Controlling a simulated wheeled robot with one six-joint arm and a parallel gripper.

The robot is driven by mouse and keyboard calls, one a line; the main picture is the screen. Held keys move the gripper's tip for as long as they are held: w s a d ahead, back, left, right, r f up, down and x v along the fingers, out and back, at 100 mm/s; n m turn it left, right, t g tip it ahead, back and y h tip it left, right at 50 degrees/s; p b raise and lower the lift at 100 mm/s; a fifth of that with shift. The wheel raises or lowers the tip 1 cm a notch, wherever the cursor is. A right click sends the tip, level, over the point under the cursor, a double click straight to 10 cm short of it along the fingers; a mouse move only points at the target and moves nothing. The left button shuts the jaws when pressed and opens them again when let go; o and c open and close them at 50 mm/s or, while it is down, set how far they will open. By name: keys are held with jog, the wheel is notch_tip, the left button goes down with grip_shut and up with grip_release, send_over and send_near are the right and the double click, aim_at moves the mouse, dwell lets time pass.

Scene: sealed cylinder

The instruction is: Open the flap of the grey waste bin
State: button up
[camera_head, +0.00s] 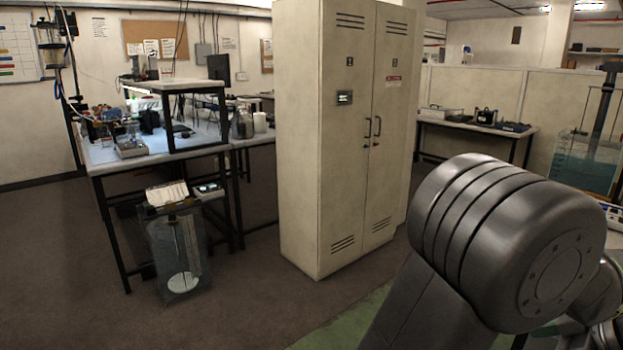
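I cannot make out a grey waste bin with a flap for certain in the head view. A see-through greyish upright container (168,262) stands on the floor in front of the left workbench. It has a whitish piece (167,193) at its top and a pale round disc low inside. I cannot tell whether this is the bin. My gripper is out of view; only a thick dark grey part of my arm shows at the lower right, and it hides what is behind it.
A tall cream two-door cabinet (335,130) stands shut in the middle. A cluttered workbench (150,158) is at the left, another bench (470,128) at the back right. A water-filled tank (585,165) is at the far right. Brown floor (245,300) is clear before the cabinet.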

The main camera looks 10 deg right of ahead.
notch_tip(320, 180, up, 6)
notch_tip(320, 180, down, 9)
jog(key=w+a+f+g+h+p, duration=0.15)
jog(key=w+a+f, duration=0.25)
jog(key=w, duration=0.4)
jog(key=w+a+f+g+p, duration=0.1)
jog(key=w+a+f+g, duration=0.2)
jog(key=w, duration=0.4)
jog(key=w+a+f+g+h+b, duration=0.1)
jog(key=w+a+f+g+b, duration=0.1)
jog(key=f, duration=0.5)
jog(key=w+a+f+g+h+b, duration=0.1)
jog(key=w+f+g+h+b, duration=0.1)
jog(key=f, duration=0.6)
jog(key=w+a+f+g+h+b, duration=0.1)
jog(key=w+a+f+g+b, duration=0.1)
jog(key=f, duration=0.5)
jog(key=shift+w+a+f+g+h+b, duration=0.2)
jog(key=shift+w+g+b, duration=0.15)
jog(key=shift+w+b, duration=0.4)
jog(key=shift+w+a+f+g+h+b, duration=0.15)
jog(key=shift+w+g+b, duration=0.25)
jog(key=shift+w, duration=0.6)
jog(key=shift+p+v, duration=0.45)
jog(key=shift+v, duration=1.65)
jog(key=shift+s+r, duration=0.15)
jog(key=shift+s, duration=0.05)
